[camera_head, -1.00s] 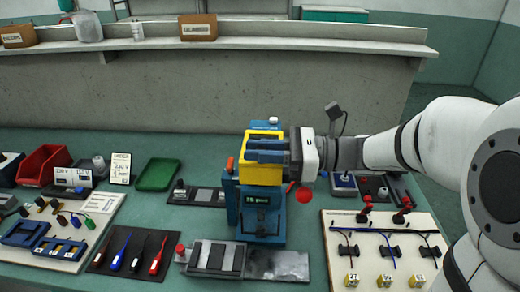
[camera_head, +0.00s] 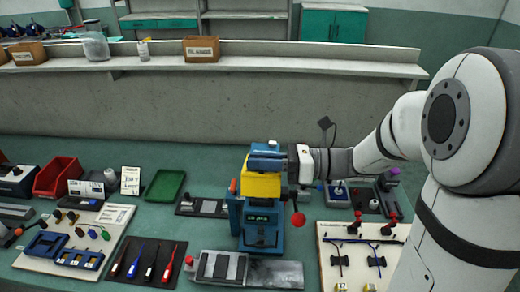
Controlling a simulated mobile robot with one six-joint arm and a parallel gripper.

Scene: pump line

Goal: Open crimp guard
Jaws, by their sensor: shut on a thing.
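The blue crimp press (camera_head: 262,232) stands on the bench in the middle of the head view, with a lit green display low on its front. Its yellow crimp guard (camera_head: 262,186) sits on the upper part of the press. A red ball-ended lever (camera_head: 298,219) sticks out on the press's right side.
A striped block (camera_head: 220,267) and a grey plate (camera_head: 276,274) lie in front of the press. A mat with screwdrivers (camera_head: 146,262) lies left of it. A wiring board (camera_head: 358,243) lies at right, partly behind my arm. A green tray (camera_head: 165,186) stands back left.

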